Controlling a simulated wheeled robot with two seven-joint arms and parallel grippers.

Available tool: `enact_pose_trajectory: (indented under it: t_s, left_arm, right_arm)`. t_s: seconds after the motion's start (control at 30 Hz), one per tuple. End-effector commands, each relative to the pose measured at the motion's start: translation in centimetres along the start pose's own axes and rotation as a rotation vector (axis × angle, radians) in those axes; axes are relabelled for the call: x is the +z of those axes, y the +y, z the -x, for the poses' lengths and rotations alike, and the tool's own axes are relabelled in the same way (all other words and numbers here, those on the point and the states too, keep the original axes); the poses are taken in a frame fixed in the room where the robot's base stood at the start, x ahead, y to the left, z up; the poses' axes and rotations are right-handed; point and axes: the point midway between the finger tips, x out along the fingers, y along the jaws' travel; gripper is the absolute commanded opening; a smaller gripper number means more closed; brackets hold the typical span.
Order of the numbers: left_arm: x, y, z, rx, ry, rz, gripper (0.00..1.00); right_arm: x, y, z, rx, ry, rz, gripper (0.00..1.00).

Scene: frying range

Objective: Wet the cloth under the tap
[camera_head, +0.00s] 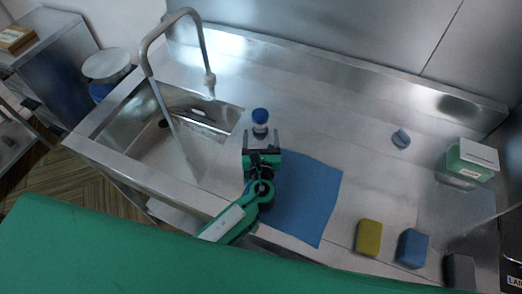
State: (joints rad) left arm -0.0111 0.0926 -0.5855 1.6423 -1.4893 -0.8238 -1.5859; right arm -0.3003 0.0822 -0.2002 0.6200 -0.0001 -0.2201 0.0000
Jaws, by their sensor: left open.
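The blue cloth (307,198) lies flat on the steel counter, to the right of the sink. I cannot tell whether the fingers touch the cloth. The tap (196,28) is a tall curved pipe whose spout end (210,85) hangs over the sink basin (166,128). The basin lies left of my gripper. My right gripper is not in view.
A bottle with a blue cap (260,117) stands just beyond my left gripper. A yellow sponge (369,237), a blue sponge (412,248) and a dark block (459,270) line the front right. A green and white box (472,160) stands at the right.

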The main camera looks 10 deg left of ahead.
Motion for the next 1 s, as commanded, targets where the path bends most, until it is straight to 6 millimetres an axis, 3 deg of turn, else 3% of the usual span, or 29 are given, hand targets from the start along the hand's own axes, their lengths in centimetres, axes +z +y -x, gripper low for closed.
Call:
enact_pose_trajectory:
  t_s: [0.1, 0.3, 1.0]
  left_arm:
    - [-0.2, 0.0, 2.3, 0.0, 0.001, 0.001, 0.72]
    - [-0.1, 0.0, 4.3, 0.0, 0.0, 0.001, 0.72]
    - [0.4, 0.0, 4.6, 0.0, 0.0, 0.0, 0.72]
  right_arm:
    - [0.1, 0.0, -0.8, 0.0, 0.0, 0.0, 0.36]
    - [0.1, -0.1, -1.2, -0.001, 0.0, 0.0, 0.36]
    - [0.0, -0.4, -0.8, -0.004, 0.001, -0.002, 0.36]
